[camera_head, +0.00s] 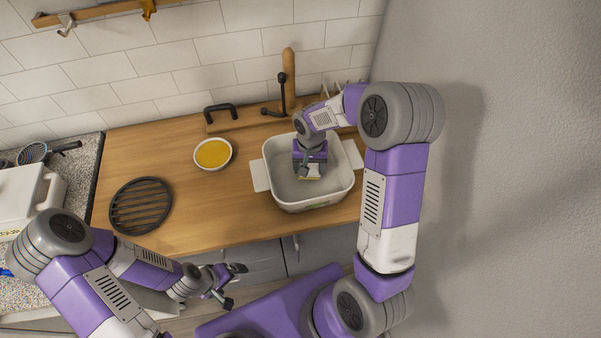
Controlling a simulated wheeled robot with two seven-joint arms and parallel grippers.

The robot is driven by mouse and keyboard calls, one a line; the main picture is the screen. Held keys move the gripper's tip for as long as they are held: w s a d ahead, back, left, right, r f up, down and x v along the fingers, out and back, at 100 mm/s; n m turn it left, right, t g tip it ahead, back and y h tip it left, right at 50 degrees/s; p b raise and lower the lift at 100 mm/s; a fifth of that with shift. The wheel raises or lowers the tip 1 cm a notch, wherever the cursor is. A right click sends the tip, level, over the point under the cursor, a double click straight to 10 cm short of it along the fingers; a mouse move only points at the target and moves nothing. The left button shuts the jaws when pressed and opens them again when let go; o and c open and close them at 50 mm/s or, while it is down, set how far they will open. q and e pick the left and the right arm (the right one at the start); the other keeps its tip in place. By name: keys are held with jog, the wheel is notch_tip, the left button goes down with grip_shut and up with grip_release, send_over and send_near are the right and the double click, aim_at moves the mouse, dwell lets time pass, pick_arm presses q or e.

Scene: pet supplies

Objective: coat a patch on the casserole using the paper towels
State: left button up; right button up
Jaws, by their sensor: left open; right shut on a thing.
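The casserole (270,152) is a white, deep, rectangular dish with side handles, standing on the right part of the wooden counter. My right gripper (309,174) points down inside it. It is shut on a small pale and yellow thing (311,178), which seems to be the paper towels; the gripper hides most of it. I cannot tell whether it touches the casserole floor. No coated patch can be made out. A small white bowl of yellow liquid (213,153) stands left of the casserole. My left gripper (236,284) is open and empty, in front of the counter edge.
A black round trivet (140,205) lies at the counter's left. A wooden board (232,122) with a black handle, and an upright wooden handle (288,75), are behind the casserole near the tiled wall. The counter between trivet and casserole is clear.

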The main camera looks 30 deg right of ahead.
jog(key=shift+w+a+f, duration=0.1)
jog(key=shift+w+a, duration=0.2)
jog(key=shift+a, duration=0.6)
jog(key=shift+w+a+b, duration=0.15)
jog(key=shift+a+b, duration=0.25)
jog(key=shift+a, duration=0.65)
jog(key=shift+w+a+r+p, duration=0.1)
jog(key=shift+a+r+p, duration=0.15)
jog(key=shift+r, duration=0.2)
jog(key=shift+p, duration=0.35)
notch_tip(320, 180, up, 2)
jog(key=shift+d+r+p, duration=0.1)
jog(key=shift+d+p, duration=0.05)
jog(key=shift+p, duration=0.65)
pick_arm(q)
jog(key=shift+w+a+r+p, duration=0.15)
jog(key=shift+r+p, duration=0.5)
jog(key=shift+r, duration=0.45)
jog(key=shift+w+r+p, duration=0.15)
jog(key=shift+r+p, duration=0.45)
jog(key=shift+r, duration=0.5)
pick_arm(e)
jog(key=shift+r, duration=1.8)
